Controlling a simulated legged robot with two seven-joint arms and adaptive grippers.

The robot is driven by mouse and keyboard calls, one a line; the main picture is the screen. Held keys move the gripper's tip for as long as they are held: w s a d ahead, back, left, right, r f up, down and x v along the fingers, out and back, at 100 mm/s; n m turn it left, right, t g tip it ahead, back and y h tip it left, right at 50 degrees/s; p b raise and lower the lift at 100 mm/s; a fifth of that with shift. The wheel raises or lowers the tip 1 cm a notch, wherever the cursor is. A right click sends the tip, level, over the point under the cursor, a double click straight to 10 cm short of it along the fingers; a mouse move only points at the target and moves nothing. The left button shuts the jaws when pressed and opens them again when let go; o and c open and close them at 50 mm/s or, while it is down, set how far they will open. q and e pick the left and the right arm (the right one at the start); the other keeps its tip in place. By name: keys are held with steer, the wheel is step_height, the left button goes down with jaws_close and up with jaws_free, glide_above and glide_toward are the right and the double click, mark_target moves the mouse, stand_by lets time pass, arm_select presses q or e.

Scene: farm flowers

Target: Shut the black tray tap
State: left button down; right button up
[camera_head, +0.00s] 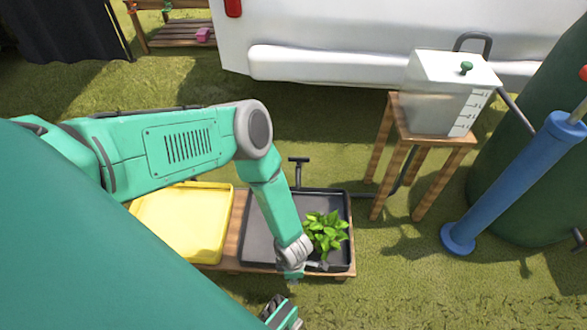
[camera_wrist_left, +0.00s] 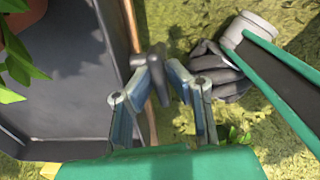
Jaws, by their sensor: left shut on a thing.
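The black tray (camera_head: 262,225) stands on a low wooden bench and holds a leafy green plant (camera_head: 325,232). My left gripper (camera_head: 291,277) is at the tray's front edge, with my arm reaching across the tray. In the left wrist view, my left gripper (camera_wrist_left: 157,72) is shut on a dark tap handle (camera_wrist_left: 154,58) just outside the tray wall (camera_wrist_left: 100,60). The tap is hidden behind my gripper in the head view. My right gripper (camera_head: 283,314) is at the bottom edge.
A yellow tray (camera_head: 185,220) sits left of the black tray. A black T-shaped fitting (camera_head: 299,165) stands behind the black tray. A white tank (camera_head: 440,95) on a wooden stand and a blue pump (camera_head: 515,180) are at the right. Grass lies open in front.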

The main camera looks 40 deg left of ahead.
arm_select(q)
steer(key=shift+s+a+m, duration=0.1)
steer(key=shift+m, duration=0.5)
steer(key=c, duration=1.6)
jaws_free()
steer(key=shift+r, duration=0.1)
steer(key=shift+r, duration=0.25)
step_height(320, 180, up, 11)
steer(key=shift+r, duration=0.1)
